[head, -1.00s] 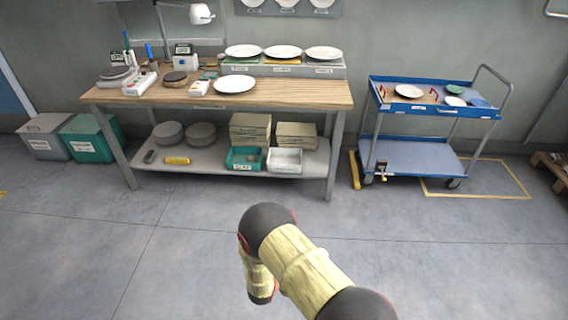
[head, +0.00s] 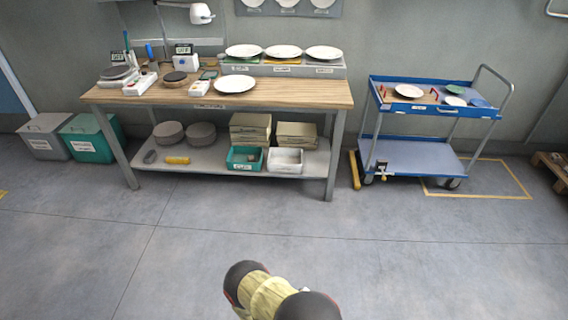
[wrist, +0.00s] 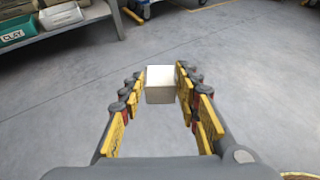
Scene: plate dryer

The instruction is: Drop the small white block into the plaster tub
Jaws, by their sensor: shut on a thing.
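My gripper (wrist: 161,88) is shut on the small white block (wrist: 160,90), which sits between the fingertips in the wrist view, above the grey floor. In the head view my gripper and the block are out of sight; only part of my arm shows at the bottom. A white tub (head: 285,168) stands on the bench's lower shelf, right of a green tub (head: 234,166). The white tub also shows at the upper left of the wrist view (wrist: 62,20), apart from my gripper. The label on the white tub is too small to read.
The green tub reads CLAY in the wrist view (wrist: 18,42). The wooden bench (head: 290,97) carries plates and scales above the shelf, and its front right leg (head: 334,155) stands beside the tubs. A blue cart (head: 430,152) is at right. Open floor lies in front.

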